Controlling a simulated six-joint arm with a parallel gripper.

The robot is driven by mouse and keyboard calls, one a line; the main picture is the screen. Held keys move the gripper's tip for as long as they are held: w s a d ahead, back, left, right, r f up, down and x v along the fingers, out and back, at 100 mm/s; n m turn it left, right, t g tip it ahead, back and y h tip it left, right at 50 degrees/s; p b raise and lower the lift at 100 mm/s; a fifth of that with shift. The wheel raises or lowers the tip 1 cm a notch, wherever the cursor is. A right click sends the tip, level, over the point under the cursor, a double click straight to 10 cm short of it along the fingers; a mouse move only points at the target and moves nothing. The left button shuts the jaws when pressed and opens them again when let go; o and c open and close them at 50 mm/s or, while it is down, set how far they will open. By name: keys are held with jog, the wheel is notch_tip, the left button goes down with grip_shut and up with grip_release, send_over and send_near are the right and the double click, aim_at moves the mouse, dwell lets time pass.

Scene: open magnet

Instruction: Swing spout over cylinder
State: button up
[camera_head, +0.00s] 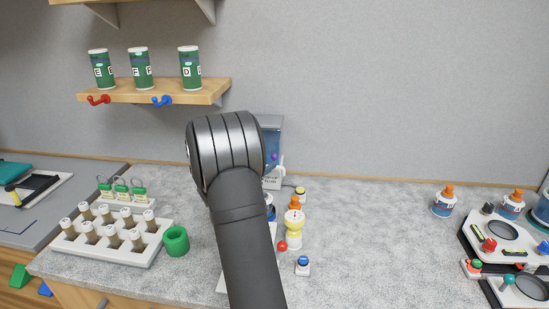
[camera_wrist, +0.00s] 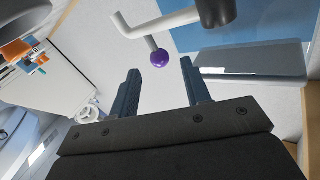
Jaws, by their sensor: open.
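A white bent spout (camera_wrist: 165,25) with a purple ball knob (camera_wrist: 160,59) hanging from it shows in the wrist view. My gripper (camera_wrist: 160,72) is open, its two fingers apart; the knob appears in line with the gap, just past the tips. I cannot tell if it is between them. In the head view, the purple knob (camera_head: 274,157) shows at a blue see-through tank (camera_head: 273,132), right of my arm. My arm hides the gripper and most of the spout there. I cannot make out the cylinder for sure in either view.
A yellow-and-white bottle (camera_head: 294,232), a red ball (camera_head: 282,246) and a small blue-topped item (camera_head: 303,265) stand right of my arm. A vial rack (camera_head: 112,252) and a green ring (camera_head: 176,241) are left. The counter (camera_head: 370,235) is clear at centre right.

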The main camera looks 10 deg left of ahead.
aim_at(275, 157)
jog(key=x, duration=0.5)
jog(key=shift+w+d, duration=0.2)
jog(key=shift+w, duration=0.1)
grip_shut()
